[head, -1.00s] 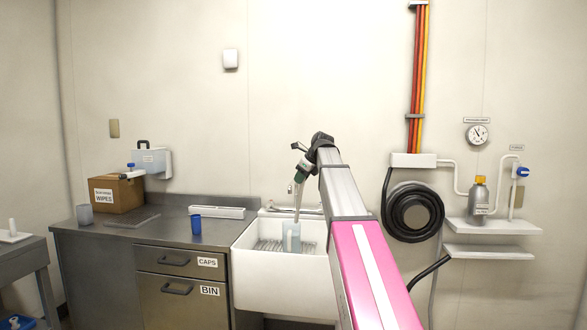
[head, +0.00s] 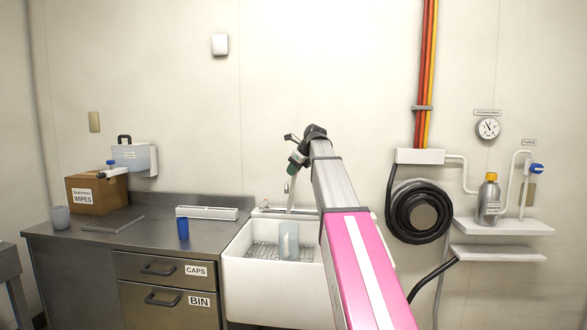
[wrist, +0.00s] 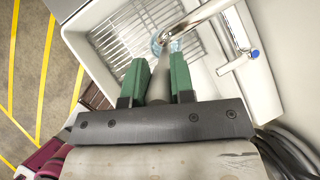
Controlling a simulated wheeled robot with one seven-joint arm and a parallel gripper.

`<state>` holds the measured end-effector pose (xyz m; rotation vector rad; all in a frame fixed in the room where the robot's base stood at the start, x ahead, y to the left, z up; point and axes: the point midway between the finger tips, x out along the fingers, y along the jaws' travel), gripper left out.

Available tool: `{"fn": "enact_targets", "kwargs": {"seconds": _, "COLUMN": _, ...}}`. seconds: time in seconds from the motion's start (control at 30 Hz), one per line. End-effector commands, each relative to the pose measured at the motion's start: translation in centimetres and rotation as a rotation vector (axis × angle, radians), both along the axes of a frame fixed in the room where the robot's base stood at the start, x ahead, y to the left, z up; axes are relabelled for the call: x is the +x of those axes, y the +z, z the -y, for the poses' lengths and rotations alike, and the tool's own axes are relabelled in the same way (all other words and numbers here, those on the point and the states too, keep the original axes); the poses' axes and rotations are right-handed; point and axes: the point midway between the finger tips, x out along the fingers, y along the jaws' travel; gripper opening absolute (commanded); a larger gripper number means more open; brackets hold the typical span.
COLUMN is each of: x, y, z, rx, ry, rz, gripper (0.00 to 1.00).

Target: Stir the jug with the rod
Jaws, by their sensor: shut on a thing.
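The jug (head: 289,241) is pale blue and translucent, and stands upright in the white sink (head: 262,285). My gripper (head: 294,163) is above the sink, higher than the jug. In the wrist view its green fingers (wrist: 160,80) are shut on the grey rod (wrist: 159,75), seen nearly end-on. The jug's bluish rim (wrist: 157,46) shows just beyond the rod there. The rod's lower end is hard to make out near the tap, so I cannot tell whether it is inside the jug.
A chrome tap (wrist: 200,18) arches over the sink close to the rod. A blue cup (head: 183,228) and a white tray (head: 207,213) are on the steel counter at left. A black hose coil (head: 418,212) hangs at right.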

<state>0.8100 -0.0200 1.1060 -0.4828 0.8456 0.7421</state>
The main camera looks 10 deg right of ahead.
Motion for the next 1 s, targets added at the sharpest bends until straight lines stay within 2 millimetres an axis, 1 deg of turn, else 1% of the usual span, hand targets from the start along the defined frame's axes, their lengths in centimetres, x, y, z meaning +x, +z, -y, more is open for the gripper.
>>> {"fn": "enact_targets", "kwargs": {"seconds": 1.0, "x": 0.0, "y": -7.0, "z": 0.0, "rx": 0.0, "ry": 0.0, "rz": 0.0, "gripper": 0.0}}
